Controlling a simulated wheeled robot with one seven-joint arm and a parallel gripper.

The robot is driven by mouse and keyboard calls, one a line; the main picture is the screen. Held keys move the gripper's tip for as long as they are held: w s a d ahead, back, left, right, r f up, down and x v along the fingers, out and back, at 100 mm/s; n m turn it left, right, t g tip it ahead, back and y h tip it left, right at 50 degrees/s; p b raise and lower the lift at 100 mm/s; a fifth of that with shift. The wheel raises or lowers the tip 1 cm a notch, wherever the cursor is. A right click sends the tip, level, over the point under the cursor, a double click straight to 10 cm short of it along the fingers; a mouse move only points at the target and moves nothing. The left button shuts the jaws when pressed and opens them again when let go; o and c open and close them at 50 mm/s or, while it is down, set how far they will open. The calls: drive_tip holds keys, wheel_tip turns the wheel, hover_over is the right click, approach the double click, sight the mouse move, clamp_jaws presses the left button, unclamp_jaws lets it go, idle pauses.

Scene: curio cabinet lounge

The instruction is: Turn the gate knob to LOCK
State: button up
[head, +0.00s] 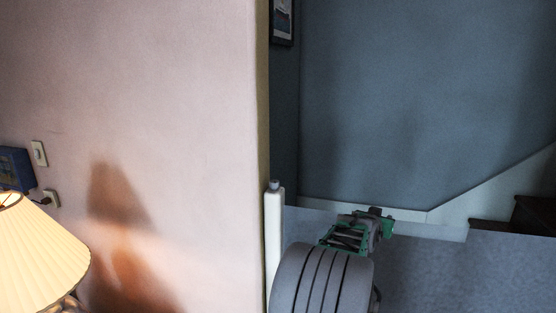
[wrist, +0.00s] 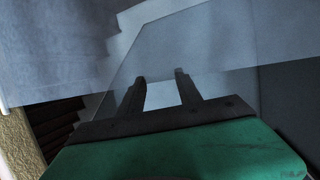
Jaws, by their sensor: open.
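A white gate post (head: 273,240) stands against the wall corner in the head view, with a small grey cap (head: 274,184) on top. This may be the knob, but no LOCK marking or setting is readable. A grey, see-through gate panel (head: 450,265) stretches right from the post. My gripper (head: 375,213) is right of the post, near the panel's top edge; its contact with the panel cannot be told. In the wrist view, my gripper (wrist: 160,76) has its two dark fingers apart with nothing between them. A translucent panel (wrist: 245,45) lies beyond the fingers. No knob is recognisable there.
A lit lamp (head: 40,255) stands at the lower left by a pale wall (head: 170,90). Dark stairs (head: 530,215) rise at the right beyond the panel, and stairs also show in the wrist view (wrist: 55,125). A framed picture (head: 283,20) hangs above the post.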

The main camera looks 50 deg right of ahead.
wheel_tip(320, 180, down, 2)
drive_tip(key=d+t+y+p, duration=0.1)
drive_tip(key=t, duration=0.1)
drive_tip(key=n+t+y, duration=0.8)
drive_tip(key=n+t, duration=0.5)
drive_tip(key=t, duration=0.1)
approach(277, 184)
drive_tip(key=w, duration=0.2)
drive_tip(key=p+x, duration=0.1)
drive_tip(key=x, duration=0.1)
drive_tip(key=p+x, duration=0.1)
drive_tip(key=x, duration=0.2)
drive_tip(key=p+x, duration=0.1)
drive_tip(key=x, duration=0.1)
drive_tip(key=shift+w+d, duration=0.1)
drive_tip(key=shift+d, duration=0.3)
clamp_jaws()
